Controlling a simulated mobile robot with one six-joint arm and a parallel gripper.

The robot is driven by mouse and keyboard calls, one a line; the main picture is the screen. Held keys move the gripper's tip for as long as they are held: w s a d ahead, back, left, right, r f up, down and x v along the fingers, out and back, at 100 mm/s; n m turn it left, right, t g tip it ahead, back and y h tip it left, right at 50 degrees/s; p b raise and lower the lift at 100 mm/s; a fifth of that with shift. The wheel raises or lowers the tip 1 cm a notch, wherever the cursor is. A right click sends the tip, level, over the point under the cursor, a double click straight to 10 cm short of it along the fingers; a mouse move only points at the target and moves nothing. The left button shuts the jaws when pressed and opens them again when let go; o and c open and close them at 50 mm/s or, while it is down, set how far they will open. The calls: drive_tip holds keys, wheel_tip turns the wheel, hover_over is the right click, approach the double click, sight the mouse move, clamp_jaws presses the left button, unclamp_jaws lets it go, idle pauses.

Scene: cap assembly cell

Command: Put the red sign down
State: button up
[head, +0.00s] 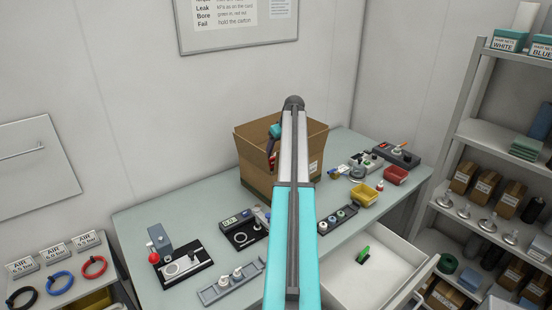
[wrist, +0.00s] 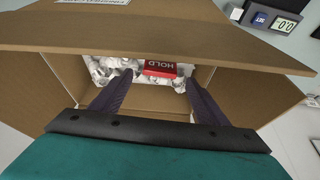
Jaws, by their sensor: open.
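The red sign (wrist: 160,68), marked HOLD, shows in the wrist view inside an open cardboard box (head: 252,170), by crumpled white filling (wrist: 105,68). My gripper (wrist: 160,82) is open, its two dark fingers spread with the sign showing between and beyond their tips. I cannot tell whether a finger touches it.
The box's walls and raised flaps (wrist: 150,32) surround my gripper closely. The grey-green bench (head: 185,210) holds several fixtures, a yellow bin (head: 365,196) and a red bin (head: 396,176). An open drawer (head: 385,270) with a green item juts out at front right. Shelves stand at right.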

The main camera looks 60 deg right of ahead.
drive_tip(key=b+v, duration=0.2)
drive_tip(key=v, duration=0.4)
drive_tip(key=shift+r, duration=0.1)
drive_tip(key=shift+w, duration=0.1)
idle(0.7)
